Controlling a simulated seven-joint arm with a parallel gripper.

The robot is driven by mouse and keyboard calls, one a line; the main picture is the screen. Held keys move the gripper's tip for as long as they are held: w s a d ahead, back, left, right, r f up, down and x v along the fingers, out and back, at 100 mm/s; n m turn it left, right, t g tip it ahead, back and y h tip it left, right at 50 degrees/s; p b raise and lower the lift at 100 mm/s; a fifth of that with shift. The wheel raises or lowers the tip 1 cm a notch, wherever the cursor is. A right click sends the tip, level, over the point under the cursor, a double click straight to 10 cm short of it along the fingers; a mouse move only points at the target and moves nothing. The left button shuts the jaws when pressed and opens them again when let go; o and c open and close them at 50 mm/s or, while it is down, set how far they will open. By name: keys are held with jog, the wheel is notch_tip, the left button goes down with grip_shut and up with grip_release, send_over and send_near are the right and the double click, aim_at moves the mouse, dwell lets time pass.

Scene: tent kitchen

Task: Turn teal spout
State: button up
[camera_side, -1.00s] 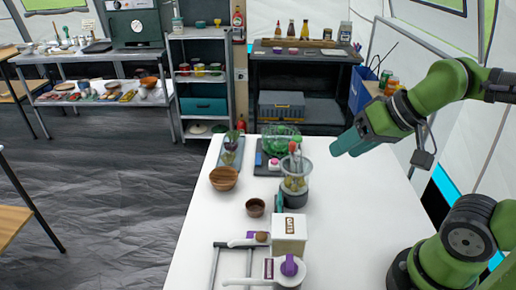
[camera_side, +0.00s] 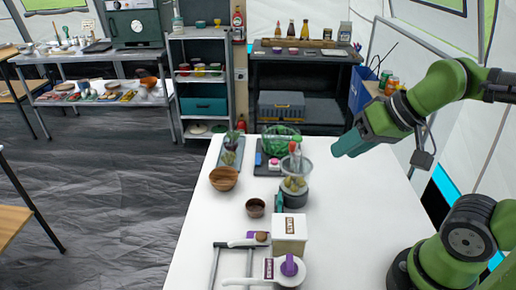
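A small teal piece (camera_side: 279,202), which may be the spout, stands at the left side of a dark grey pot-like base (camera_side: 294,198). A clear container (camera_side: 295,168) with yellowish contents sits on that base. Which way the teal piece points is too small to tell. My gripper (camera_side: 343,150), with a teal body, hangs in the air above the table to the right of the clear container, apart from it. Its fingers cannot be made out, and nothing is visibly held.
The white table (camera_side: 350,215) is clear on its right side. A white box (camera_side: 289,234), a pot with a purple knob (camera_side: 289,268), a small brown bowl (camera_side: 255,208) and a wooden bowl (camera_side: 223,179) stand near the base. A green basket (camera_side: 281,138) is behind.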

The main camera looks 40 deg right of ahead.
aim_at(280, 196)
jog(key=w+a+f+m+g+h, duration=0.1)
jog(key=w+a+m+g, duration=0.2)
jog(key=w, duration=0.4)
jog(key=w+a+f+m+g+h, duration=0.1)
jog(key=w+m+g, duration=0.1)
jog(key=w+g, duration=0.3)
jog(key=shift+t, duration=0.4)
jog(key=f, duration=0.5)
jog(key=w+f, duration=0.1)
jog(key=f, duration=1)
jog(key=shift+w+a+f, duration=0.1)
jog(key=shift+w+f, duration=0.1)
jog(key=shift+f, duration=0.05)
jog(key=shift+c, duration=0.3)
grip_shut()
jog(key=shift+r, duration=0.1)
